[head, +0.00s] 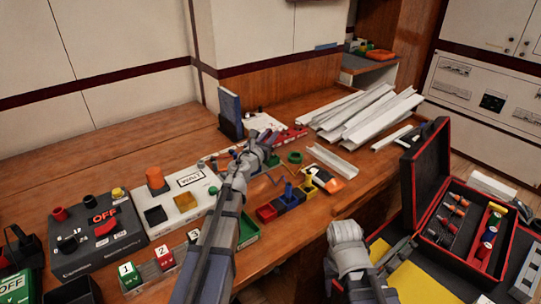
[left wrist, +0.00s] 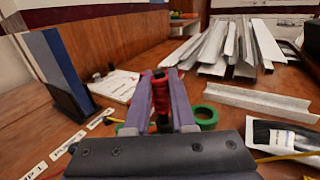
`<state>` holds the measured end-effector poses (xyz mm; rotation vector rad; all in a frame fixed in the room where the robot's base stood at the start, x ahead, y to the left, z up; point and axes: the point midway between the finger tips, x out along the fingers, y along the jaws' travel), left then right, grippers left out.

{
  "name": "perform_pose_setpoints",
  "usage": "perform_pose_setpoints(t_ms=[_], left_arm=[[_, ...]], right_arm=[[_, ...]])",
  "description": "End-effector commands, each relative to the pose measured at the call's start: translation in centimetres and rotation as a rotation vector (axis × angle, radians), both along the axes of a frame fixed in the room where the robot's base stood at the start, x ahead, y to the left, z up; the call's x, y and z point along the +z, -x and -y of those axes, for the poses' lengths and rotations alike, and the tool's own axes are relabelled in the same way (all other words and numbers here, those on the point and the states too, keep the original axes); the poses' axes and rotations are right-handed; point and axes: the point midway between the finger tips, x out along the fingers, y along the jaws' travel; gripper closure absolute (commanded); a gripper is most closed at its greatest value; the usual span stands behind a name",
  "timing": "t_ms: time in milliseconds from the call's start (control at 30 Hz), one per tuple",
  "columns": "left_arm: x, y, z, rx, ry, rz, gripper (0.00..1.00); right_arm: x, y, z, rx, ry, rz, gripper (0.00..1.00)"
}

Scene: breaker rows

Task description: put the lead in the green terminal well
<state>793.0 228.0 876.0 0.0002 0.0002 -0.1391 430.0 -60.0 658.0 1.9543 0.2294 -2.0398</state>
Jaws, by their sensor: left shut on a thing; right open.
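My left gripper (head: 264,140) reaches out over the far part of the bench. In the left wrist view, its two fingers (left wrist: 160,100) are shut on a red and black lead (left wrist: 160,90), which stands roughly upright between them. In the head view the lead is hard to make out at the fingertips. A green well (head: 248,234) is at the near left end of a row of coloured wells, partly hidden behind my left arm. My right gripper (head: 396,252) is open and empty at lower right, beside the open case.
A red well (head: 266,213) and others holding blue and yellow plugs continue the row. A green ring (head: 295,157) lies beyond it. White channel strips (head: 365,108) fill the back right. A blue binder (head: 230,108) stands left of my left gripper. Control boxes (head: 95,235) stand at left.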

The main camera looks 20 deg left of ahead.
Motion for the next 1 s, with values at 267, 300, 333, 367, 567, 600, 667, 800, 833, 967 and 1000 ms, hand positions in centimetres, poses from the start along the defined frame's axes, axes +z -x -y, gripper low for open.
perform_pose_setpoints(t_ms=[267, 300, 333, 367, 567, 600, 667, 800, 833, 967, 1000], left_arm=[[-1.1, 0.0, 0.0, 0.000, 0.000, 0.000, 1.00], [-1.4, 0.0, 0.0, 0.000, 0.000, 0.000, 1.00], [-1.7, 0.0, 0.0, 0.000, 0.000, 0.000, 1.00], [-2.1, 0.0, 0.0, 0.000, 0.000, 0.000, 1.00], [-4.5, 0.0, 0.0, 0.000, 0.000, 0.000, 1.00], [-4.7, 0.0, 0.0, 0.000, 0.000, 0.000, 1.00], [-4.7, 0.0, 0.0, 0.000, 0.000, 0.000, 1.00], [-4.4, 0.0, 0.0, 0.000, 0.000, 0.000, 1.00], [-4.4, 0.0, 0.0, 0.000, 0.000, 0.000, 1.00], [-4.7, 0.0, 0.0, 0.000, 0.000, 0.000, 1.00], [-4.9, 0.0, 0.0, 0.000, 0.000, 0.000, 1.00]], right_arm=[[-1.1, 0.0, 0.0, 0.000, 0.000, 0.000, 0.49], [-1.4, 0.0, 0.0, 0.000, 0.000, 0.000, 0.49], [-1.7, 0.0, 0.0, 0.000, 0.000, 0.000, 0.49], [-2.1, 0.0, 0.0, 0.000, 0.000, 0.000, 0.49], [-4.5, 0.0, 0.0, 0.000, 0.001, 0.000, 0.49], [-4.7, 0.0, 0.0, 0.000, 0.001, 0.000, 0.49], [-4.6, 0.0, 0.0, 0.000, 0.002, 0.001, 0.49], [-4.4, 0.0, 0.0, 0.000, 0.002, 0.001, 0.49], [-4.4, 0.0, 0.0, 0.000, 0.002, 0.001, 0.49], [-4.7, 0.0, 0.0, 0.001, 0.002, 0.001, 0.49], [-4.9, 0.0, 0.0, 0.001, 0.002, 0.001, 0.49]])
